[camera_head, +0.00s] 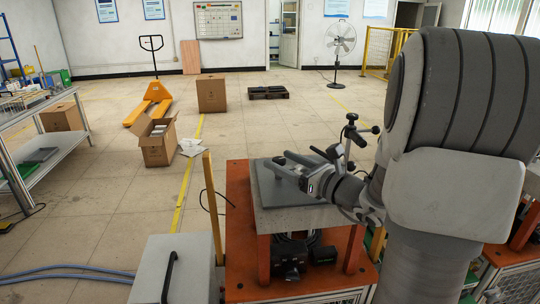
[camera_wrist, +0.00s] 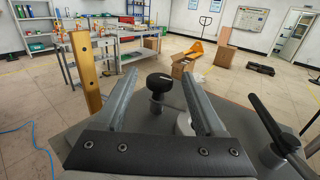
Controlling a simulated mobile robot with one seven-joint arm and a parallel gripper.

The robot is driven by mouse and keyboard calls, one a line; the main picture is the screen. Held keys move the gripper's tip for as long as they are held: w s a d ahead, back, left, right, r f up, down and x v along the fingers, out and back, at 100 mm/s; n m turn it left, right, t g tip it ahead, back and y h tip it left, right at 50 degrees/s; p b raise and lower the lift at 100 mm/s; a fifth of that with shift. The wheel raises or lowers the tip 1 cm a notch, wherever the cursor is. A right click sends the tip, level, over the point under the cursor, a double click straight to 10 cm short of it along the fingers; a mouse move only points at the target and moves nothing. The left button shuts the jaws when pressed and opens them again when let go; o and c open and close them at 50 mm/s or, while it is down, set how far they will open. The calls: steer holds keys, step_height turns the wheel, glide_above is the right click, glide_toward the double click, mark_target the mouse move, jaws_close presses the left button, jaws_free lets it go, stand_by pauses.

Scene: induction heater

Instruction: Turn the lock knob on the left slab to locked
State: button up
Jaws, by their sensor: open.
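The slab is a grey plate (camera_head: 268,222) on an orange frame, low in the middle of the head view. The lock knob (camera_wrist: 160,82) is black and round-topped on a short grey post. In the wrist view it shows in the gap between my two fingertips, apart from both fingers. My gripper (camera_head: 278,161) is open and empty, low over the slab; it also shows in the wrist view (camera_wrist: 160,75).
A post with black clamp knobs (camera_head: 350,130) stands behind my gripper. A black lever (camera_wrist: 268,122) rises at right in the wrist view. A yellow upright (camera_wrist: 86,70) stands at left. A grey box with a black handle (camera_head: 185,270) is at the front left.

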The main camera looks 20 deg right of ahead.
steer(key=x, duration=0.4)
steer(key=shift+w+a, duration=0.15)
steer(key=shift+w, duration=0.25)
jaws_close()
